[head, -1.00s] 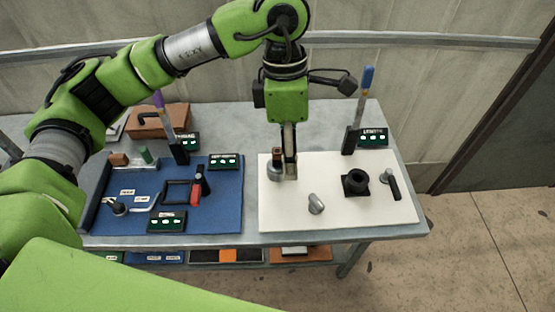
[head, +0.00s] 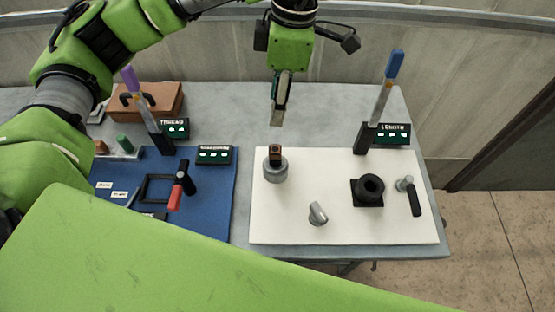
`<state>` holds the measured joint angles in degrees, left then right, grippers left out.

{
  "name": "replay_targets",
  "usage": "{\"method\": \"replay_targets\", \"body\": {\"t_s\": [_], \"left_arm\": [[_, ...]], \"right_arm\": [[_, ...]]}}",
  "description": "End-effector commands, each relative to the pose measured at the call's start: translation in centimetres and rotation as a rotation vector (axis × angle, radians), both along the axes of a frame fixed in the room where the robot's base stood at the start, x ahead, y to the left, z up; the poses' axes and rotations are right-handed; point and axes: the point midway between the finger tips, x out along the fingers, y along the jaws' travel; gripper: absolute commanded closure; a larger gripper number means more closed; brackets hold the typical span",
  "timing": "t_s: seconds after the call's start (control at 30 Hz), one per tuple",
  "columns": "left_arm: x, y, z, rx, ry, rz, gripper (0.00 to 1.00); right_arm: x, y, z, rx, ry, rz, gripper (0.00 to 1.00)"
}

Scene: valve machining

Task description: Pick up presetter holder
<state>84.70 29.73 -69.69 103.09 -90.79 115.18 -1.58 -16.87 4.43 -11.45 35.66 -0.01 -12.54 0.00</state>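A grey round holder with a brown and dark upright block (head: 275,168) stands on the white mat's left part. A black square-based ring holder (head: 369,189) sits on the mat's right part. I cannot tell for sure which of the two is the presetter holder. My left gripper (head: 277,122) points down above and behind the grey holder, clear of it, with nothing visible in it. Its fingers are seen edge-on, so the gap between them is hidden. My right gripper is out of view.
The white mat (head: 290,225) also carries a small grey knob (head: 318,213) and a black-handled tool (head: 413,195). A blue-topped post (head: 390,85) and the LENGTH display (head: 393,135) stand behind. A blue mat (head: 215,210) with tools lies left.

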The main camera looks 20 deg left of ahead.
Motion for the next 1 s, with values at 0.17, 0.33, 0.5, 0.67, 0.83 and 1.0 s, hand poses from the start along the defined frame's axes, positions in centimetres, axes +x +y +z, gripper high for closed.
{"method": "replay_targets", "body": {"t_s": [0.17, 0.33, 0.5, 0.67, 0.83, 1.0], "left_arm": [[0.0, 0.0, -2.8, -0.001, 0.0, 0.0, 0.6], [0.0, 0.0, -4.1, 0.0, 0.001, 0.0, 0.6], [-0.2, 0.4, -6.5, 0.0, 0.006, 0.0, 0.6], [-0.3, 0.7, -9.6, 0.001, 0.004, 0.0, 0.6], [-0.3, 0.9, -11.7, 0.0, 0.002, -0.001, 0.6], [-0.4, 0.8, -12.7, 0.0, 0.003, -0.001, 0.6]], "right_arm": [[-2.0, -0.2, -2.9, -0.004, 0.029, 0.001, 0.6], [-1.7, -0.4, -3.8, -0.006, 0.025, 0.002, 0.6], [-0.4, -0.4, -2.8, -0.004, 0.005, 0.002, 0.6], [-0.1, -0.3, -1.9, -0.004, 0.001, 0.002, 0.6], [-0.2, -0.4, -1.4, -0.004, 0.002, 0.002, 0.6], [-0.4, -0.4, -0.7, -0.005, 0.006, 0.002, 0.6]]}}
